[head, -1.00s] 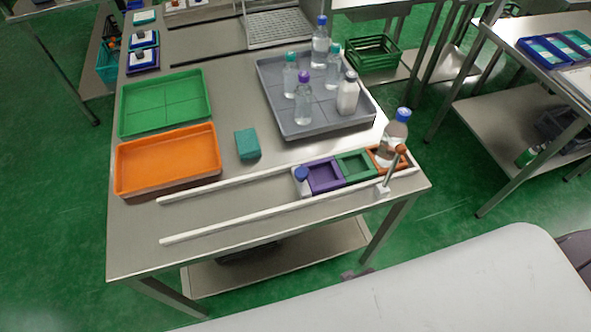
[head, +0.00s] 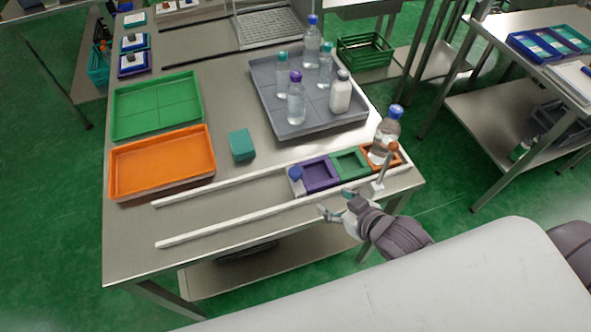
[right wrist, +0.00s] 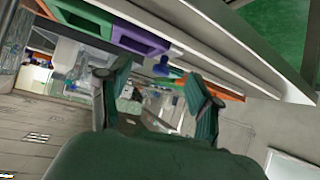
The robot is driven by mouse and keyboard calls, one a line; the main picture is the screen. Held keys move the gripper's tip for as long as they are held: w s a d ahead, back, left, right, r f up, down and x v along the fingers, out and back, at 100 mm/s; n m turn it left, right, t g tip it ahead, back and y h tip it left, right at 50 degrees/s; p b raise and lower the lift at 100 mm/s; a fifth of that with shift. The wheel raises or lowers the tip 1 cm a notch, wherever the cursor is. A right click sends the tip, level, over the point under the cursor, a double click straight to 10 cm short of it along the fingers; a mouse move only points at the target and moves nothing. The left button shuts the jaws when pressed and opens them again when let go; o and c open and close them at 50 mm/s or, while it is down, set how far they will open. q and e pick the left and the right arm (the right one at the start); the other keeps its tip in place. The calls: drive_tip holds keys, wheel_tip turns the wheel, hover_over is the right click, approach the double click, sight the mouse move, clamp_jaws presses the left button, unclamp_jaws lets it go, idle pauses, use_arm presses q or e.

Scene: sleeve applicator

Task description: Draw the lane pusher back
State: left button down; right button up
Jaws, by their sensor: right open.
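The lane pusher (head: 381,173) stands at the right end of a lane between two white rails (head: 225,222). It is a thin post with a brown knob on a small light base. Its post crosses in front of an orange-brown holder (head: 367,158) carrying a clear blue-capped bottle (head: 384,138). A green holder (head: 349,164) and a purple holder (head: 320,175) follow to the left, then a small blue-capped piece (head: 297,182). My right gripper (head: 336,204) is open and empty by the front rail, left of the pusher and apart from it. Its fingers (right wrist: 155,92) show in the right wrist view. My left gripper is not in view.
A grey tray (head: 283,129) with several bottles stands behind the lane. An orange tray (head: 160,165), a green tray (head: 155,105) and a teal block (head: 241,145) lie on the left. The lane's left part is clear.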

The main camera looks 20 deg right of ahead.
sight(296, 172)
drive_tip(key=w+a+f+y, duration=0.1)
drive_tip(key=w+a, duration=0.1)
drive_tip(key=w, duration=0.2)
drive_tip(key=w+a+f+n+t+p, duration=0.1)
drive_tip(key=w+a, duration=0.1)
drive_tip(key=w, duration=0.3)
drive_tip(key=w+a+f+y, duration=0.1)
drive_tip(key=w, duration=0.3)
drive_tip(key=shift+w+a+f+t+y+p, duration=0.2)
drive_tip(key=shift+a+t+y+p, duration=0.1)
drive_tip(key=shift+a+t, duration=0.1)
clamp_jaws()
